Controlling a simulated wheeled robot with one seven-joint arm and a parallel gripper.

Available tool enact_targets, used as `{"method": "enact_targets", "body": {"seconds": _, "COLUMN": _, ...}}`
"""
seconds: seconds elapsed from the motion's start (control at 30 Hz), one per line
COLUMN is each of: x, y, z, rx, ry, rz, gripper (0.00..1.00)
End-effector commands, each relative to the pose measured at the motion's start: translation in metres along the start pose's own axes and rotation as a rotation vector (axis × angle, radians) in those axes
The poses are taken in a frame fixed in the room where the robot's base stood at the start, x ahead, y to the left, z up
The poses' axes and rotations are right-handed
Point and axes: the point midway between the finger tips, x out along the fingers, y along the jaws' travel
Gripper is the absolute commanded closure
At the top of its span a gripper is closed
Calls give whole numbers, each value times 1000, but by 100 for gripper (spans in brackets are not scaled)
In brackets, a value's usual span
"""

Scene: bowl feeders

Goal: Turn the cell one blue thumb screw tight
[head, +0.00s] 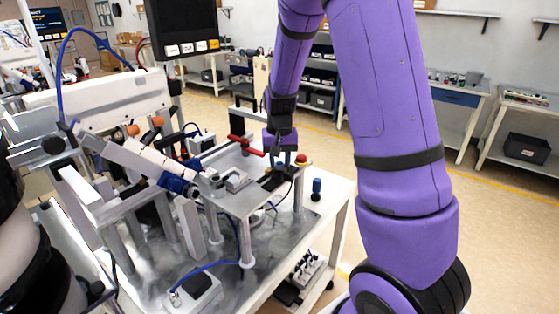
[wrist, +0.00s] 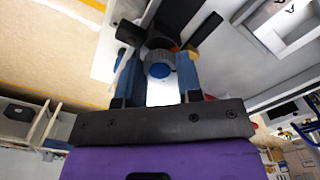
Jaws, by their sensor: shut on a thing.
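My gripper (head: 281,157) is at the back right of the raised metal plate (head: 243,196) in the head view, pointing down. In the wrist view, my gripper (wrist: 159,60) has a blue finger on each side of the blue thumb screw (wrist: 159,70). The gripper is shut on the screw, whose round ribbed blue head sits in front of a dark round part. In the head view the fingers and clamp parts hide the screw.
A red-handled clamp (head: 246,146) and a red button (head: 301,159) are close to my gripper. A small blue-topped cylinder (head: 317,188) stands to the right. A feeder rail with a blue collar (head: 178,185) is to the left. Open floor lies beyond the bench.

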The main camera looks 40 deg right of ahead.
Motion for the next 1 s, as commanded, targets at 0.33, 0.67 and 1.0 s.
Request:
{"method": "enact_targets", "body": {"seconds": 0.33, "x": 0, "y": 0, "z": 0, "rx": 113, "ry": 0, "rz": 0, "gripper": 90}}
{"method": "enact_targets", "body": {"seconds": 0.67, "x": 0, "y": 0, "z": 0, "rx": 111, "ry": 0, "rz": 0, "gripper": 41}}
{"method": "enact_targets", "body": {"seconds": 1.0, "x": -5, "y": 0, "z": 0, "rx": 110, "ry": 2, "rz": -1, "gripper": 41}}
